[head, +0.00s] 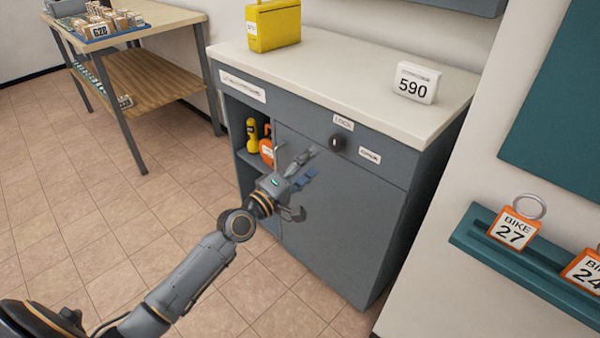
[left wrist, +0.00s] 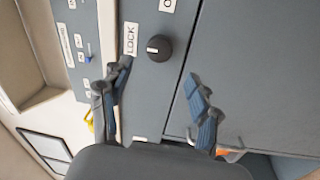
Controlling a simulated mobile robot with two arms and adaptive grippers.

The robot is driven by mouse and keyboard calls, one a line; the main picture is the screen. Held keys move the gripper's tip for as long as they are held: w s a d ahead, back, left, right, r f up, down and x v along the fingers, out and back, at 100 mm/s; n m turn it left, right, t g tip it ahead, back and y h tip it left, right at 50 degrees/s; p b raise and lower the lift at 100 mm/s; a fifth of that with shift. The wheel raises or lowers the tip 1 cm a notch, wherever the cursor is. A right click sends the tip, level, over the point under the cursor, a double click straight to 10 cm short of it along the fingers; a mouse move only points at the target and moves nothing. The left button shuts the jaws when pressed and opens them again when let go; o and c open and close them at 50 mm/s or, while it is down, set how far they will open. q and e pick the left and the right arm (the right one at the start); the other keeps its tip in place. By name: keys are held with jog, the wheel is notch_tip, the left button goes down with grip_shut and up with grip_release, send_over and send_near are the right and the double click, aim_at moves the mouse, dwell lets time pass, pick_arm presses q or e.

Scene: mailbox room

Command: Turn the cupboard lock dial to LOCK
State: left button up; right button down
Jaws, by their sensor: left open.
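The black lock dial (head: 338,142) sits on the grey cupboard's (head: 345,215) front panel, with the LOCK label (head: 343,122) above it and a second label (head: 369,156), probably OPEN, to its right. In the left wrist view, the dial (left wrist: 158,48) shows a short white mark on the side facing the LOCK label (left wrist: 130,39). My left gripper (head: 311,164) is open and empty, in front of the cupboard and below left of the dial. Its fingers (left wrist: 160,80) point toward the dial, apart from it. My right gripper is not in view.
Left of the door, an open shelf holds a yellow and an orange item (head: 266,150). A teal rack (head: 520,262) with bike tags is at the right. The floor in front is clear.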

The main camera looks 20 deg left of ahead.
pick_arm(q)
jog(key=v, duration=0.3)
jog(key=shift+s+a, duration=0.1)
jog(key=shift+s, duration=0.3)
jog(key=shift+f, duration=0.1)
jog(key=s+d+f+m+g+y, duration=0.1)
jog(key=s+f+m+g, duration=0.4)
jog(key=f, duration=0.7)
jog(key=s+d+f+m+g+y, duration=0.1)
jog(key=s+f+m+g+y, duration=0.1)
jog(key=s+f, duration=0.8)
jog(key=s+d+f+m+g+y, duration=0.1)
jog(key=s+f+m+g, duration=0.25)
jog(key=f, duration=1.15)
jog(key=s+f+m+g+y, duration=0.35)
jog(key=s+f+g, duration=0.45)
jog(key=s, duration=0.9)
jog(key=s+a+t+p, duration=0.1)
jog(key=s+a+p, duration=0.1)
jog(key=s+p, duration=1.1)
jog(key=shift+s+a+m+h+p, duration=0.35)
jog(key=shift+s+m+h+p, duration=0.1)
jog(key=shift+p, duration=0.75)
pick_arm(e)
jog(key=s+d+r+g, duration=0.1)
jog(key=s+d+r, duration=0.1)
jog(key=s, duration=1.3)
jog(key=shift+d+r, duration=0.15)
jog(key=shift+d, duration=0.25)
